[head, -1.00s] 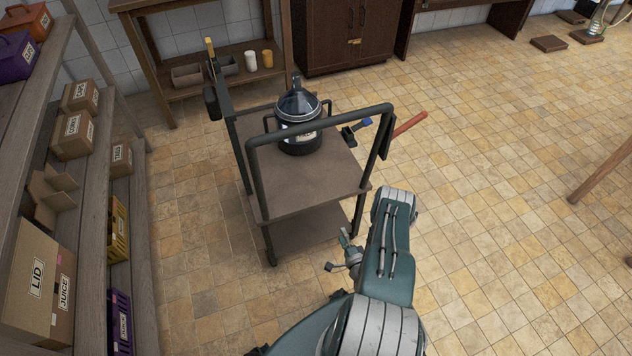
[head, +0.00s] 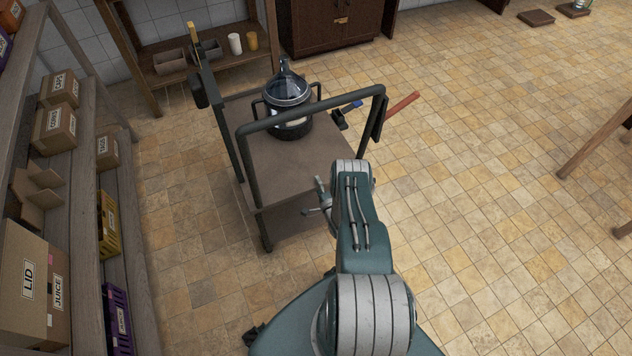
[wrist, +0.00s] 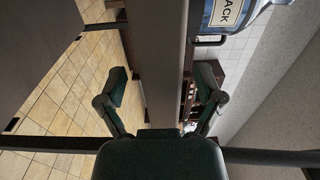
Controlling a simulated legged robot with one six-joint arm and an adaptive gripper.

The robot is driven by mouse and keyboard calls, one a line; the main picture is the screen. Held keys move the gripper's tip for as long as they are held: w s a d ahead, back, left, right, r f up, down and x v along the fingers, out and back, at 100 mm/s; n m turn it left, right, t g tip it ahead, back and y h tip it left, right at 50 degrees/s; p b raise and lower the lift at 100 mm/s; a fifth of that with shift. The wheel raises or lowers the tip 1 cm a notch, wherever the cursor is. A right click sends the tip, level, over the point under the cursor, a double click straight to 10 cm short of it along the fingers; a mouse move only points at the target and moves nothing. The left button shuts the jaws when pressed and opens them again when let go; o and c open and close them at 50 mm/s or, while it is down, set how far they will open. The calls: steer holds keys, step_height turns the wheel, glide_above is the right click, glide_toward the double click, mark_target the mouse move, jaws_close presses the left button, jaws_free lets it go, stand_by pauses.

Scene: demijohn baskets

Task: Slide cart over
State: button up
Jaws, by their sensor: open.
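The cart (head: 282,168) has a brown top deck, a lower shelf and a dark tubular frame, and stands ahead of me. A glass jar in a dark holder (head: 288,125) sits on its top. In the wrist view the jar (wrist: 238,14) shows a label whose visible letters read "ACK". My gripper (head: 318,202) is at the cart's near side, below the handle bar, partly hidden by my arm. In the wrist view my gripper (wrist: 162,84) is open, its fingers on either side of the deck's edge (wrist: 160,55). I cannot tell whether they touch it.
Wooden shelves (head: 95,175) with boxes and crates line the left. A workbench (head: 205,66) with bins and cups and a dark cabinet (head: 335,28) stand behind the cart. A red handle (head: 403,102) sticks out at its right. Tiled floor (head: 500,130) is open to the right.

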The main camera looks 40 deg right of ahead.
steer(key=shift+x, duration=1.25)
steer(key=shift+c, duration=0.3)
steer(key=c, duration=1)
jaws_close()
steer(key=shift+s+a+f, duration=0.1)
